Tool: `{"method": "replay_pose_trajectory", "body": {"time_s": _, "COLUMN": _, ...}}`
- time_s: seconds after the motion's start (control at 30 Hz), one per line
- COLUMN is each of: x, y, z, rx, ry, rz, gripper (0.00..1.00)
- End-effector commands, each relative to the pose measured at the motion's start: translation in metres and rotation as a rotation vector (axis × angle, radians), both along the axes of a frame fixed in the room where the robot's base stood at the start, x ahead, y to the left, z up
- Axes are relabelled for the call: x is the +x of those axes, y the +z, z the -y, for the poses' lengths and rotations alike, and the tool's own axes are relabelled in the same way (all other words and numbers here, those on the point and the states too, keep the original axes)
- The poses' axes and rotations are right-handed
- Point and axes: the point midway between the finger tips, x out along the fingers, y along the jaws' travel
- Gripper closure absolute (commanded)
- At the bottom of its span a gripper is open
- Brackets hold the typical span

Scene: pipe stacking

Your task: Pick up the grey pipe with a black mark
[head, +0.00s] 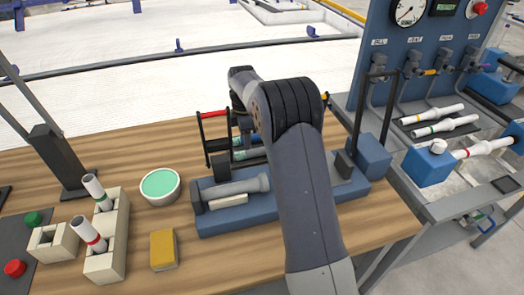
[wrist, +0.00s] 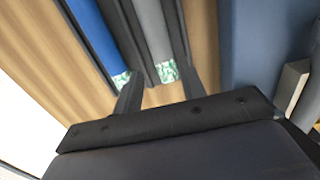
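In the wrist view a grey pipe (wrist: 155,30) with a green-and-white patterned end lies between dark strips, beside a blue pipe-like piece (wrist: 100,30). No black mark shows on the visible part of the grey pipe. My gripper (wrist: 160,88) has its two dark fingers apart, near the patterned ends; I cannot tell whether they touch anything. In the head view my arm hides the gripper and much of a dark carrier (head: 206,148) with a red handle (head: 214,114). Greenish pieces (head: 246,154) show inside it.
A blue fixture (head: 240,217) with a grey flanged cylinder (head: 235,190) stands in front of the carrier. A green-filled bowl (head: 160,186), a yellow block (head: 163,249) and cream holders with white pipes (head: 88,233) are at left. A blue gauge panel (head: 425,58) rises at right.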

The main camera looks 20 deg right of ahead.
Motion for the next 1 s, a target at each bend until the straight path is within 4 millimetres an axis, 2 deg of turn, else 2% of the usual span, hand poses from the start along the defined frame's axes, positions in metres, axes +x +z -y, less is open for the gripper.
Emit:
{"method": "replay_pose_trajectory", "body": {"time_s": 0.17, "x": -0.002, "y": -0.014, "z": 0.002, "rx": 0.0, "ry": -0.002, "rz": -0.002, "gripper": 0.61}}
{"method": "replay_pose_trajectory", "body": {"time_s": 0.4, "x": -0.004, "y": -0.049, "z": 0.007, "rx": 0.0, "ry": -0.001, "rz": -0.002, "gripper": 0.61}}
{"method": "replay_pose_trajectory", "body": {"time_s": 0.73, "x": -0.004, "y": -0.056, "z": 0.006, "rx": 0.0, "ry": -0.001, "rz": 0.001, "gripper": 0.61}}
{"method": "replay_pose_trajectory", "body": {"time_s": 1.0, "x": -0.004, "y": -0.056, "z": 0.006, "rx": 0.0, "ry": -0.001, "rz": 0.001, "gripper": 0.83}}
